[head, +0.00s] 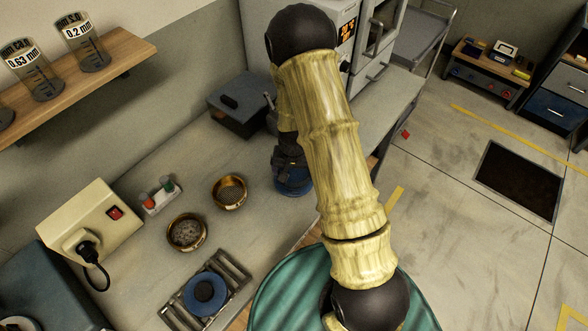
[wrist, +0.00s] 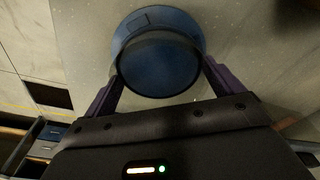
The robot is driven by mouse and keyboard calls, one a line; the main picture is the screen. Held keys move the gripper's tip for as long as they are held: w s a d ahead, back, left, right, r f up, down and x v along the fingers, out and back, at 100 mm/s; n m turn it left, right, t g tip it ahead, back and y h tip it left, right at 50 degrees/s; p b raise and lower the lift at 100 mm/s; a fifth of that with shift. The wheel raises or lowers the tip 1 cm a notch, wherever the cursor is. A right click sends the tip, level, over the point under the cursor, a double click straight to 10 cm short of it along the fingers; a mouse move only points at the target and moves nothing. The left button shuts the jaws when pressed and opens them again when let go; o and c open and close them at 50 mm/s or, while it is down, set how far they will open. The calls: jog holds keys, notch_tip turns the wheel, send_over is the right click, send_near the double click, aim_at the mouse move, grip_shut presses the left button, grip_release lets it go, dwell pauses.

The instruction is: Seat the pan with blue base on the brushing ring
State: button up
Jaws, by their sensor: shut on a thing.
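A blue round pan (head: 293,184) is at the bench's right side, partly hidden behind my arm in the head view. My gripper (head: 288,160) is above it and shut on it. In the wrist view the pan (wrist: 158,68) sits between the two purple fingers of my gripper (wrist: 160,88). I cannot tell whether the pan touches the bench. Two brass-rimmed round vessels, one with a mesh-like inside (head: 229,192) and one with grey grains (head: 187,232), stand to its left. A blue disc with a raised centre (head: 205,294) lies on a metal rack. I cannot tell which thing is the brushing ring.
A cream box with a red switch and plug (head: 90,222) stands at the bench's left. A small stand with coloured tops (head: 160,196) is near it. A dark grey box (head: 240,104) is at the back. A teal ribbed surface (head: 285,290) is at the front.

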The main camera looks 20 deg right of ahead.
aim_at(294, 180)
jog(key=shift+f, duration=0.4)
jog(key=o, duration=0.7)
jog(key=shift+r, duration=0.1)
jog(key=r, duration=0.5)
jog(key=s+r+b, duration=0.1)
jog(key=r, duration=0.5)
jog(key=s+r+b, duration=0.1)
jog(key=r, duration=0.5)
jog(key=shift+a+r, duration=0.1)
jog(key=shift+a, duration=0.25)
jog(key=s+r+n, duration=0.1)
jog(key=s, duration=0.3)
jog(key=s+r+n, duration=0.1)
jog(key=s, duration=0.3)
jog(key=s+r+n+t, duration=0.1)
jog(key=s+n, duration=0.1)
jog(key=s, duration=0.2)
jog(key=shift+s+d+y, duration=0.15)
jog(key=shift+d+y, duration=0.15)
jog(key=shift+d, duration=0.1)
jog(key=shift+r, duration=0.1)
